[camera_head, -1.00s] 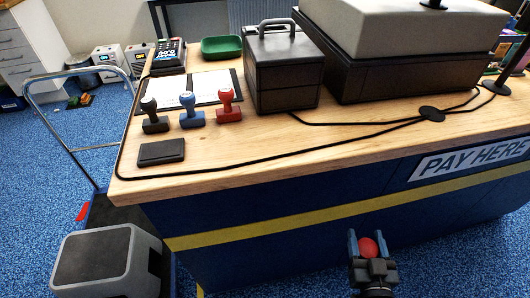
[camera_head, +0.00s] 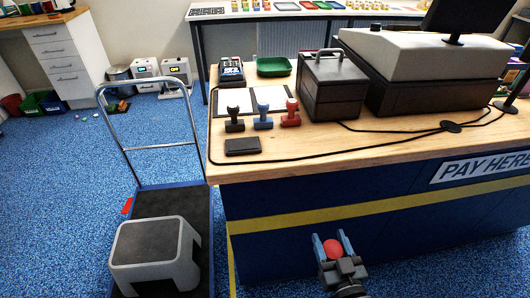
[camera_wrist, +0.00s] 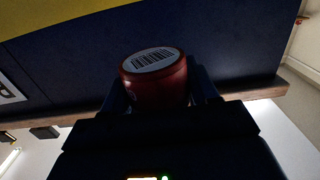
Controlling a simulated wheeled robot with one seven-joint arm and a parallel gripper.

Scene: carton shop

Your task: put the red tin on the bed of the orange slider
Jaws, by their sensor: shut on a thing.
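My gripper (camera_head: 331,247) is low in front of the blue counter in the head view. It is shut on the red tin (camera_head: 333,248), whose round red end shows between the two blue fingers. In the wrist view the red tin (camera_wrist: 158,83) sits between the fingers, with a white barcode label on the end facing the camera. I cannot make out an orange slider in either current view.
A platform trolley (camera_head: 163,203) carrying a grey step stool (camera_head: 155,251) stands left of the counter (camera_head: 385,166). On the counter are stamps (camera_head: 263,117), a black cash box (camera_head: 345,87) and a green tray (camera_head: 273,66). Open blue carpet (camera_head: 66,220) lies left.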

